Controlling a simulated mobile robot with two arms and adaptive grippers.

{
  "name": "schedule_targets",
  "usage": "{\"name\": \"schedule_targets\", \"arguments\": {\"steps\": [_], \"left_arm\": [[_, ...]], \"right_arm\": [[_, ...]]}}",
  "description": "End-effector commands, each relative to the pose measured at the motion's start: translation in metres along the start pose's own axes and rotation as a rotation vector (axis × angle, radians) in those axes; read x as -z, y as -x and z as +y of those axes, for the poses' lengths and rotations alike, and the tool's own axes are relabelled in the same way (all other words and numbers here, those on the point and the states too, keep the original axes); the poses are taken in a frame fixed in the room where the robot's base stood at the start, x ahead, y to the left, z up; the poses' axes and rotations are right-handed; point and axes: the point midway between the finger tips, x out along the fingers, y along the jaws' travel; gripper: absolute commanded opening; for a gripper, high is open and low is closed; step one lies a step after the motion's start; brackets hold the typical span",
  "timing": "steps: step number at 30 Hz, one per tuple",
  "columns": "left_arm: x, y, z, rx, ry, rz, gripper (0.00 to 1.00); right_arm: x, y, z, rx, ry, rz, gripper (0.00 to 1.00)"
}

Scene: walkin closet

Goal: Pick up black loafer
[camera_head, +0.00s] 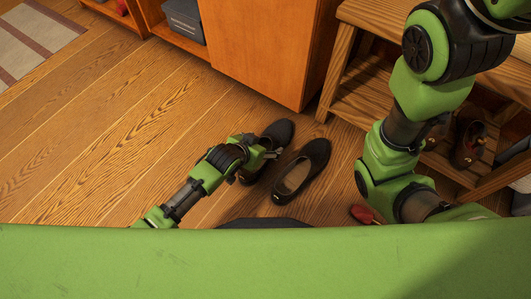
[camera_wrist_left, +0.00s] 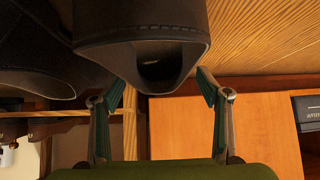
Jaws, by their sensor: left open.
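Two black loafers rest on the wooden floor in the head view. The left loafer (camera_head: 277,132) is partly hidden by my left gripper (camera_head: 266,153), which is over its middle. The right loafer (camera_head: 303,170) lies just beside it, with its tan insole showing. In the left wrist view one loafer (camera_wrist_left: 140,30) looms large, with its rounded end between the spread fingers of my left gripper (camera_wrist_left: 155,88). The fingers are open, and I cannot tell whether they touch it. The other loafer (camera_wrist_left: 35,55) shows at the left edge. My right gripper is out of the head view.
An orange cabinet (camera_head: 265,45) stands behind the loafers. A wooden shoe rack (camera_head: 350,83) stands at the right, with brown shoes (camera_head: 468,145) on it. A red shoe (camera_head: 362,214) lies near my right arm. The floor at the left is clear up to a striped rug (camera_head: 35,40).

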Motion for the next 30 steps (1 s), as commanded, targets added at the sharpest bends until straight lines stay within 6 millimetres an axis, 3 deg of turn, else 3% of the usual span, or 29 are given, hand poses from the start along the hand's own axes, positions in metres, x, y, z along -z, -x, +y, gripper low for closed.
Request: {"name": "schedule_targets", "arguments": {"steps": [3,13,19,30], "left_arm": [[-0.0012,-0.011,0.0006,-0.001,0.0,0.001,0.69],[0.0006,-0.012,0.0004,0.0,0.0,0.0,0.69],[0.0005,-0.0119,0.0005,0.0,0.0,0.0,0.17],[0.0036,-0.0101,0.0007,-0.001,0.0,0.004,0.16]], "right_arm": [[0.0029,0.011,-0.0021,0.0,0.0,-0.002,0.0],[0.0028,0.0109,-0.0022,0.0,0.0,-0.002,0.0],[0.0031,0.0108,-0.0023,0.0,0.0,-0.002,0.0],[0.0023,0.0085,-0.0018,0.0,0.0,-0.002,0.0]]}}
